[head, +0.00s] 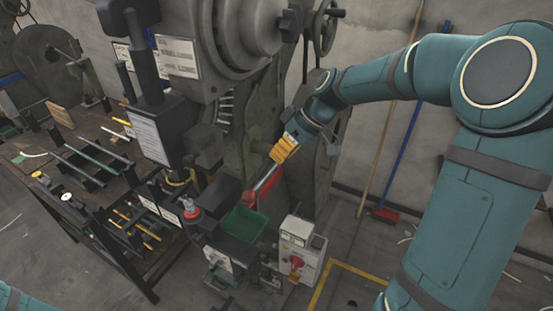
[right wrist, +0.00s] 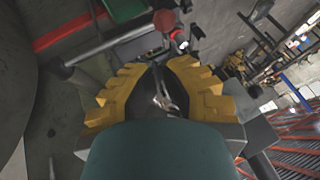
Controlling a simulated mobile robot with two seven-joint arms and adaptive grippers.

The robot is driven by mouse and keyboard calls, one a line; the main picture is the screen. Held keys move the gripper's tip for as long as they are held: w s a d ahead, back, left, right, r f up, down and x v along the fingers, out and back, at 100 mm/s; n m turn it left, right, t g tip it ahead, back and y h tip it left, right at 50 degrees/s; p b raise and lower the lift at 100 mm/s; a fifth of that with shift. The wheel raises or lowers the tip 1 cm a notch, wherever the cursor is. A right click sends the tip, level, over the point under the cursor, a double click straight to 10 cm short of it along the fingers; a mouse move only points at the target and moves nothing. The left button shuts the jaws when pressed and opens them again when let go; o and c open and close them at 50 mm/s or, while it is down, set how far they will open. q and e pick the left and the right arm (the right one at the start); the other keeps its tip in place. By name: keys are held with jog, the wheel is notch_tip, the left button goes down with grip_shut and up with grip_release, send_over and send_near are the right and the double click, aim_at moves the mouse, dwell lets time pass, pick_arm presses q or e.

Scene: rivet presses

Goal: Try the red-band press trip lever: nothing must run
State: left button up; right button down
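The large grey press (head: 240,50) stands in the middle of the head view. A lever-like bar (head: 266,180) with a red section slants up from beside the green bin (head: 244,222) at its front. My right gripper (head: 284,149) has yellow fingers and is just above the bar's upper end in the head view; I cannot tell whether they touch. In the right wrist view the fingers (right wrist: 158,85) stand apart with nothing held between them. A red bar (right wrist: 72,30) and a grey rod (right wrist: 100,48) lie beyond them there. My left gripper is out of view.
A white control box (head: 299,250) with a red button stands at the press's front right. A dark workbench (head: 75,150) holds rods at left. A broom (head: 386,213) leans on the wall.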

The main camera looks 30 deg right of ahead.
aim_at(266, 176)
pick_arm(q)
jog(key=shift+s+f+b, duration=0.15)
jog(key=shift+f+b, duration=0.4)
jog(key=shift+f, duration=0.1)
pick_arm(e)
jog(key=x, duration=1.1)
jog(key=shift+a+f, duration=0.2)
jog(key=shift+f, duration=0.1)
jog(key=shift+w, duration=0.15)
